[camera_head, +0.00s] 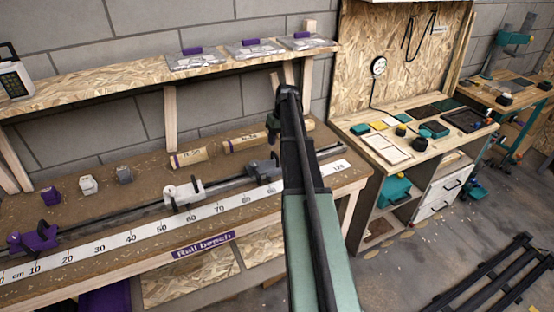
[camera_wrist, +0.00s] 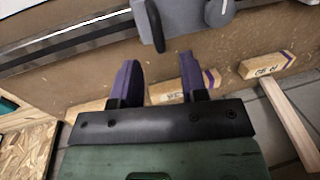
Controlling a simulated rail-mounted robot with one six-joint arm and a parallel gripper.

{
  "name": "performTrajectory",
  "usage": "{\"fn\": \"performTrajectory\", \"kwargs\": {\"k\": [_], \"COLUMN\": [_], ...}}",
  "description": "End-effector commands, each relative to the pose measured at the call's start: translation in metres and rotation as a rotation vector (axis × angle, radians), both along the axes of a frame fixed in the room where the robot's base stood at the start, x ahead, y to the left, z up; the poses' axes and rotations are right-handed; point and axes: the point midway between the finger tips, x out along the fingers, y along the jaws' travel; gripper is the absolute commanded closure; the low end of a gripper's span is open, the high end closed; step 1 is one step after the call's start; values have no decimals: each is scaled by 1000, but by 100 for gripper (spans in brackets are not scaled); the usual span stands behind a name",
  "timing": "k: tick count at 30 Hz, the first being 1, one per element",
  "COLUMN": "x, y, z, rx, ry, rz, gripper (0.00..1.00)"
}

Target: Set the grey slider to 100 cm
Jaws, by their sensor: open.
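The grey slider (camera_head: 264,168) sits on the rail of the bench, behind the part of the scale (camera_head: 200,213) around the 80 to 90 marks; its exact reading is not clear. In the wrist view the grey slider (camera_wrist: 183,22) is at the top, with a dark lever hanging from it. My gripper (camera_head: 273,128) is above the bench, just behind and right of the slider, partly hidden by my arm. In the wrist view my gripper (camera_wrist: 159,72) is open, its two purple-tipped fingers apart and empty, pointing towards the slider without touching it.
A white slider (camera_head: 184,192) and a purple slider (camera_head: 34,237) share the rail to the left. Wooden pieces (camera_head: 188,157) lie behind the rail. Small purple, white and grey blocks (camera_head: 88,184) stand at the back left. A shelf (camera_head: 130,72) runs above.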

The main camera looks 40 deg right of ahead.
Motion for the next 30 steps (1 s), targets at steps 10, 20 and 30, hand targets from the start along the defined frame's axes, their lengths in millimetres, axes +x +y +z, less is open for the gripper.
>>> {"fn": "performTrajectory", "kwargs": {"k": [10, 20, 30], "x": [2, 2, 2], "y": [10, 10, 10], "z": [-57, -54, -54], "rx": [0, 0, 0], "ry": [0, 0, 0], "rz": [-1, -1, -1], "gripper": [60, 81, 100]}}
